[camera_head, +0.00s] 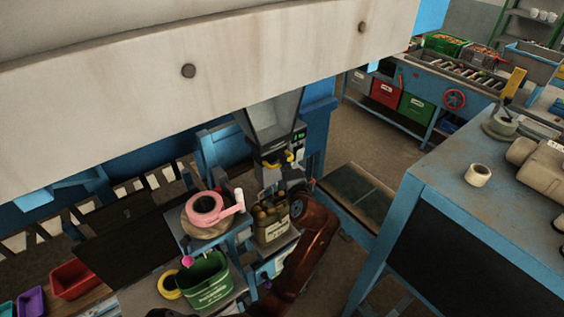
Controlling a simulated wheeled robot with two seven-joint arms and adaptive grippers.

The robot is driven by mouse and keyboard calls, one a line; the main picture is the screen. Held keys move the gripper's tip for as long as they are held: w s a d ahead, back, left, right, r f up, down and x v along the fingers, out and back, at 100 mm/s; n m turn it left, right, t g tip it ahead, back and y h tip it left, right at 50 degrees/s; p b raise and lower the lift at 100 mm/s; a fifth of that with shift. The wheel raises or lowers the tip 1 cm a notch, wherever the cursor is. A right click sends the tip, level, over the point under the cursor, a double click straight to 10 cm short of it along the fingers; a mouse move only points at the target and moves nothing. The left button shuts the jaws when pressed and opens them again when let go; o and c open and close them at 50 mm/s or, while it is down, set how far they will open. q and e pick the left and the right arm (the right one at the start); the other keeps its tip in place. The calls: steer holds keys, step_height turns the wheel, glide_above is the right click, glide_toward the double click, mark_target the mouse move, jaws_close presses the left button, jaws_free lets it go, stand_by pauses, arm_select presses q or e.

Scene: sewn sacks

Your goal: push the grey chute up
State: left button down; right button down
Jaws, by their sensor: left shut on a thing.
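The grey chute (272,118) hangs beneath a large off-white panel, narrowing downward at the middle of the head view. A curved yellow handle (289,157) shows at its lower end. My left gripper (277,163) is at this lower end, shut on the chute's handle; its dark fingers are small and partly hidden. My reddish-brown arm rises to it from below. My right gripper is not in view.
The off-white panel (200,75) fills the top left.

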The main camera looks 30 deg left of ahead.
arm_select(q)
steer(key=shift+r, duration=0.45)
steer(key=c, duration=2.3)
jaws_free()
steer(key=shift+t, duration=0.3)
steer(key=o, duration=0.3)
steer(key=shift+o, duration=0.2)
steer(key=shift+f, duration=0.1)
steer(key=shift+f, duration=0.1)
steer(key=v, duration=0.7)
steer(key=shift+d, duration=0.3)
steer(key=shift+s, duration=0.1)
